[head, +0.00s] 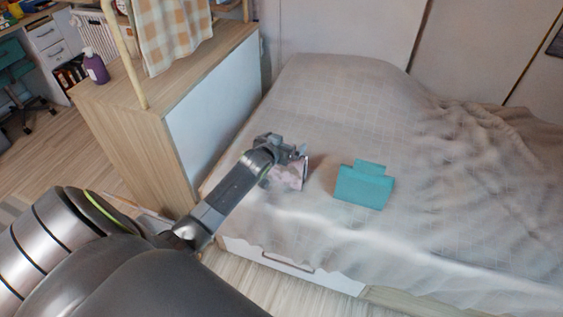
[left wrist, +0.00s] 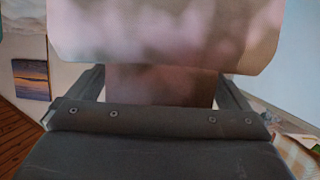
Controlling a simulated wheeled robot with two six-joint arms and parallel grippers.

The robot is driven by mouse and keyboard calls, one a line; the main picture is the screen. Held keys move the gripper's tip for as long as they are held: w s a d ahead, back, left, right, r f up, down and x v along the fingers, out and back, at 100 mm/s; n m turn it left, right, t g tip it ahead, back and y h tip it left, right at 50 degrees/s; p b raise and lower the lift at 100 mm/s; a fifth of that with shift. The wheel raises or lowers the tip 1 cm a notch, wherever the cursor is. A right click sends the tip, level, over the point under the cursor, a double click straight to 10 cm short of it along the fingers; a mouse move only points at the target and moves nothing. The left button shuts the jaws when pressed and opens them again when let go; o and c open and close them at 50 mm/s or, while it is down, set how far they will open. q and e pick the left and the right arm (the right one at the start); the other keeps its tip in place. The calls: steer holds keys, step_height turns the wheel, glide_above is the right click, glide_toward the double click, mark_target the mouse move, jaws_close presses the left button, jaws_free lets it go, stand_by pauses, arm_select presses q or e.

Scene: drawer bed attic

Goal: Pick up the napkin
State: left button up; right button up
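The napkin (head: 290,175) looks like a flat, pale pink mottled piece with a narrower tab. It is at my left gripper (head: 285,150), over the front left part of the bed. In the left wrist view the napkin's wide part (left wrist: 165,35) fills the top middle. Its narrow tab (left wrist: 160,86) sits between the two fingers of my left gripper (left wrist: 162,92), which appear closed on its sides. I cannot tell whether its lower edge touches the bed. My right gripper is not in view.
A teal piece of similar shape (head: 363,186) lies on the bed (head: 330,95), right of the napkin. A wooden cabinet (head: 140,130) with a purple bottle (head: 95,67) stands at the left, close to my left arm. The bedding is rumpled at right.

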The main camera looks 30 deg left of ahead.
arm_select(q)
steer(key=c, duration=1.1)
